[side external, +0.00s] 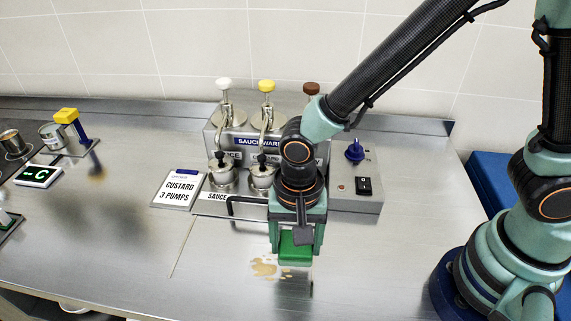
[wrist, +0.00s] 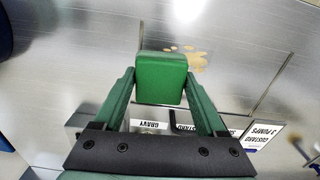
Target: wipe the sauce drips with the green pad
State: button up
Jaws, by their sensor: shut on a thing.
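The green pad (side external: 295,246) is held between the fingers of my gripper (side external: 297,240), which is shut on it. The wrist view shows the pad (wrist: 162,77) between both fingertips (wrist: 160,82). The sauce drips (side external: 264,267) are tan-brown spots on the steel counter, at the left of and just below the pad in the side view. In the wrist view the drips (wrist: 190,57) show beyond the pad's upper right edge, and the pad may hide some of them. The pad looks to be above the counter; I cannot tell the exact gap.
A sauce warmer (side external: 232,146) with several pumps stands behind my gripper, with a control box (side external: 357,180) at its right. An order sign (side external: 178,188) reads "CUSTARD 3 PUMPS". A metal rail (side external: 232,207) stands in front of the warmer. The front counter (side external: 380,275) is clear.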

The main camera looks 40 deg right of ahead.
aim_at(255, 265)
jog(key=shift+f, duration=2.9)
jog(key=shift+w+a, duration=2.75)
jog(key=shift+s+d, duration=2.8)
jog(key=shift+d, duration=0.05)
jog(key=shift+r, duration=4.1)
